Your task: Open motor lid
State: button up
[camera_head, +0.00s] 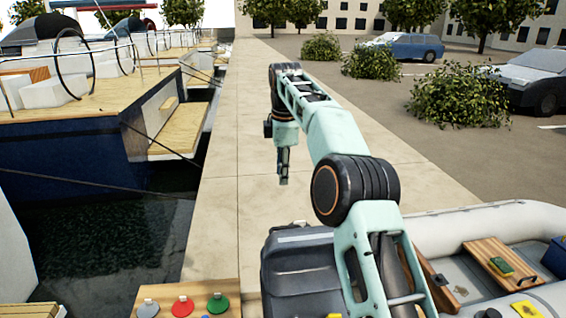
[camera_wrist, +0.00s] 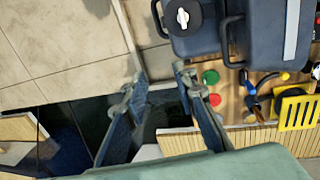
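The motor, with a dark grey, boxy lid (camera_head: 298,262), stands at the bottom middle of the head view, partly hidden behind my arm. In the wrist view the dark motor housing (camera_wrist: 262,32) fills the top right, with bar handles and a round black cap (camera_wrist: 182,16) bearing a white knob. I cannot tell the lid's seam there; it looks closed. My gripper (camera_head: 283,166) points down over the stone quay, beyond the motor in the head view. In the wrist view its fingers (camera_wrist: 160,76) are spread and empty, apart from the motor.
A wooden board (camera_head: 228,290) with coloured round knobs lies left of the motor. A grey inflatable boat (camera_head: 440,228) lies right. A moored sailboat (camera_head: 70,140) and dark water are left. In the wrist view a yellow slotted piece (camera_wrist: 297,110) lies right. The quay is clear.

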jog(key=shift+s+d+r, duration=0.1)
jog(key=shift+s+r, duration=0.1)
jog(key=shift+r, duration=0.8)
jog(key=shift+s+r, duration=0.15)
jog(key=shift+r, duration=0.85)
jog(key=shift+c, duration=0.2)
